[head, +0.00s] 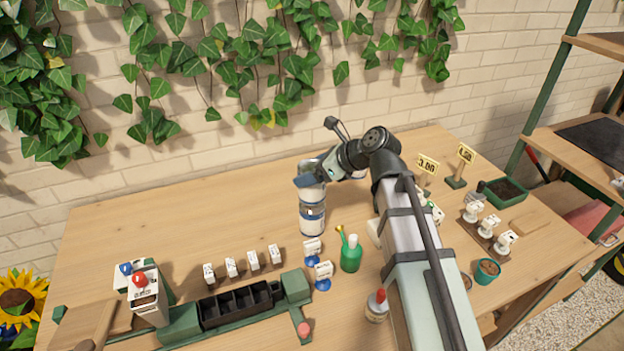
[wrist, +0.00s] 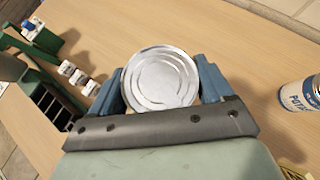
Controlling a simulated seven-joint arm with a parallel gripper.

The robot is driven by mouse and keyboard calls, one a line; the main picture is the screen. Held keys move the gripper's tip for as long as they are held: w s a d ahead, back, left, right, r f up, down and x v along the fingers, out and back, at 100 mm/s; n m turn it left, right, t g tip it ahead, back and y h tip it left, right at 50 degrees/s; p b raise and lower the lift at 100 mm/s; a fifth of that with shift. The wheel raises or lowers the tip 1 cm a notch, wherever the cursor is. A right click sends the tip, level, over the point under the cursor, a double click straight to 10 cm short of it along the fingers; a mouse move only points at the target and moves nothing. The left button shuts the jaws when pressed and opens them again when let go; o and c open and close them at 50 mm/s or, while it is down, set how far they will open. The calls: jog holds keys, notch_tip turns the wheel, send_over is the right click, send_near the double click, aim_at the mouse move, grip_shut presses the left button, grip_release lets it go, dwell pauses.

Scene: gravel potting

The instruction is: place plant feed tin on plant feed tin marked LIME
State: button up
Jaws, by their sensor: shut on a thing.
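My gripper (head: 311,179) has its blue fingers on either side of a plant feed tin (head: 313,194). In the wrist view the tin's round ridged metal lid (wrist: 160,78) sits between the fingers. The held tin is upright, directly over another tin with a blue band (head: 312,222) that stands on the table. They look stacked, but I cannot tell whether they touch. The lower tin's label is too small to read, and it is hidden in the wrist view. Another tin, with a label reading like "POTASH" (wrist: 301,95), stands apart at the right of the wrist view.
A black cell tray (head: 240,304) lies front left. The table behind and left of the tins is clear.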

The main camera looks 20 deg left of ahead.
jog(key=shift+f, duration=1.4)
jog(key=shift+f, duration=0.15)
jog(key=o, duration=1.2)
jog(key=shift+d+r, duration=0.15)
jog(key=shift+r, duration=0.1)
jog(key=v, duration=1.1)
jog(key=shift+d+r, duration=0.25)
jog(key=shift+w, duration=0.1)
